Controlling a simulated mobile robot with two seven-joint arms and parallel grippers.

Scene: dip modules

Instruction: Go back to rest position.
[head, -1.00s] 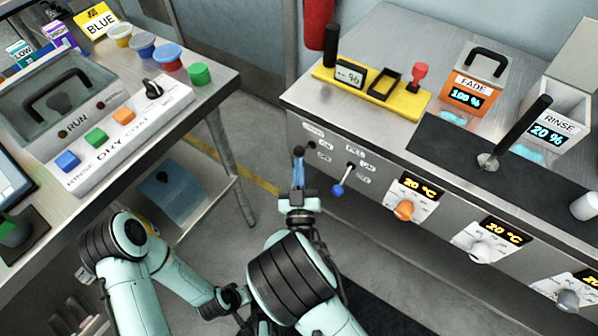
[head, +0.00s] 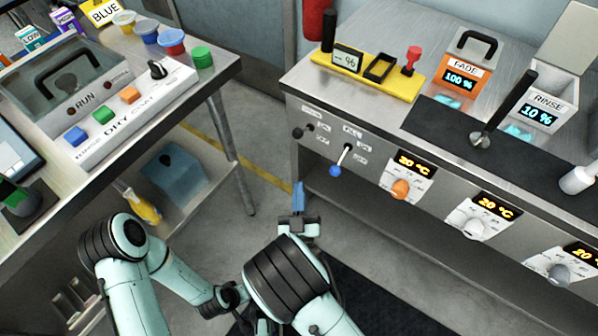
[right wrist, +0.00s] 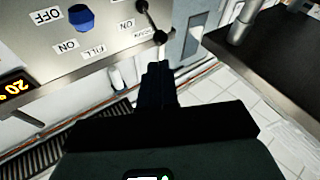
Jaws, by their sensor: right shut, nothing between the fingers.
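My right gripper (head: 298,192) is shut and empty, low in front of the right-hand bench's control panel. In the right wrist view its dark closed fingers (right wrist: 157,80) point at the panel. Just beyond their tips, and seemingly apart, is a black-knobbed lever (right wrist: 159,37).
A blue-knobbed lever (head: 335,170) and temperature dials line the panel. On the right bench (head: 440,120) stand a yellow tray (head: 325,58), the FADE box (head: 462,68) and the RINSE box (head: 545,95), reading 10 %. The left bench (head: 215,75) holds the dryer controls. Floor shows between benches.

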